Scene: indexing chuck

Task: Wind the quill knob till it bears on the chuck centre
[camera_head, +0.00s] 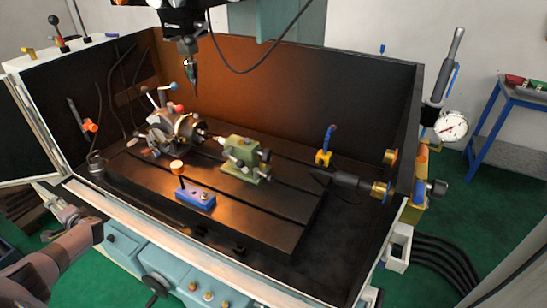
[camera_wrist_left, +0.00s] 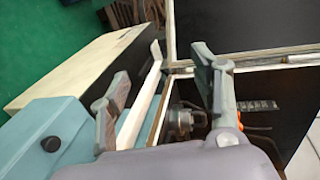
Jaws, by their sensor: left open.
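The indexing chuck (camera_head: 178,129) is a dark round head with its face turned right, at the left of the machine table (camera_head: 258,208). The green tailstock (camera_head: 246,160) stands to its right, with a gap between its nose and the chuck. A dark knob (camera_head: 265,156) shows at the tailstock's right end; I cannot tell for sure that it is the quill knob. My left gripper (camera_head: 62,212) is open and empty, outside the enclosure at its front left, far from the tailstock. Its two fingers (camera_wrist_left: 160,63) stand wide apart in the left wrist view. My right gripper is not in view.
The enclosure's front rim (camera_head: 180,245) lies between my left gripper and the table. A blue block (camera_head: 195,199) with an orange-topped post stands in front of the tailstock. A spindle tool (camera_head: 192,77) hangs above the chuck. A nozzle-like dark cylinder (camera_head: 348,181) lies right.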

